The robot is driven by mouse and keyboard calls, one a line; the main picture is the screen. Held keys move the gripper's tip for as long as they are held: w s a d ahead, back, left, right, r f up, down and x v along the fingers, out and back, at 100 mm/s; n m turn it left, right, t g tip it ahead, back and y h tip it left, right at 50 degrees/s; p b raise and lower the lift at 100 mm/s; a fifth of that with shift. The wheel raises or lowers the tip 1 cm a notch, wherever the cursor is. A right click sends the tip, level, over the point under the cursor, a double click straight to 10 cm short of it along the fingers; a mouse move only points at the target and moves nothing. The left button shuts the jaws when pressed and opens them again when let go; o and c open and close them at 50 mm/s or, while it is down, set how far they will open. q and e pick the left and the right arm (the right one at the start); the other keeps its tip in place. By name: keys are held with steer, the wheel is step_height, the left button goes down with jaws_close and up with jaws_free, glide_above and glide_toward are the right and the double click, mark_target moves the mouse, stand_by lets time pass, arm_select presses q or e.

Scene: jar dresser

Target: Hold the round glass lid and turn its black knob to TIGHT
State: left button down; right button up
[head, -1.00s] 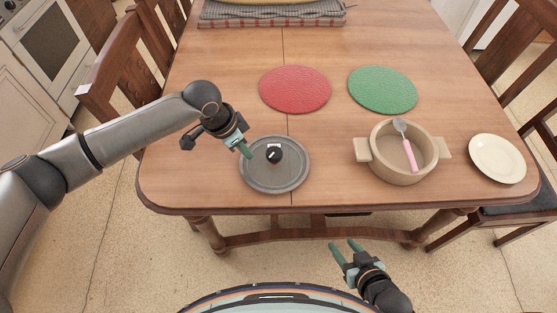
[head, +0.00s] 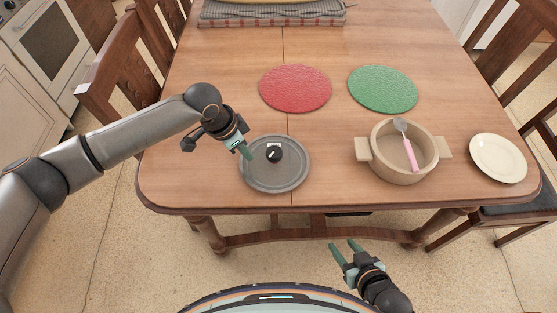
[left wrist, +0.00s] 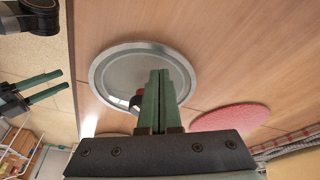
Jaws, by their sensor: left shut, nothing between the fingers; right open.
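The round glass lid (head: 275,178) lies flat near the table's front edge, left of the pot. Its black knob (head: 274,154) stands at the middle, with a small white label; I cannot read it. My left gripper (head: 248,155) is shut and empty, its fingertips over the lid's left part, just left of the knob. In the left wrist view the lid (left wrist: 110,70) lies beyond the shut fingers (left wrist: 158,75), which partly hide the knob (left wrist: 136,102). I cannot tell whether the fingertips touch the lid. My right gripper (head: 345,246) is open and empty, in front of the table.
A beige two-handled pot (head: 376,168) with a pink-handled spoon (head: 410,152) stands right of the lid. A cream plate (head: 497,158) is at the far right. A red mat (head: 295,89) and a green mat (head: 383,90) lie behind. The table between lid and pot is clear.

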arm_select(q)
steer(key=shift+f+b, duration=0.3)
steer(key=shift+f, duration=0.5)
arm_select(e)
steer(key=shift+f, duration=0.35)
arm_select(q)
steer(key=shift+s+f, duration=0.2)
arm_select(e)
steer(key=shift+o, duration=0.4)
steer(key=shift+s, duration=0.1)
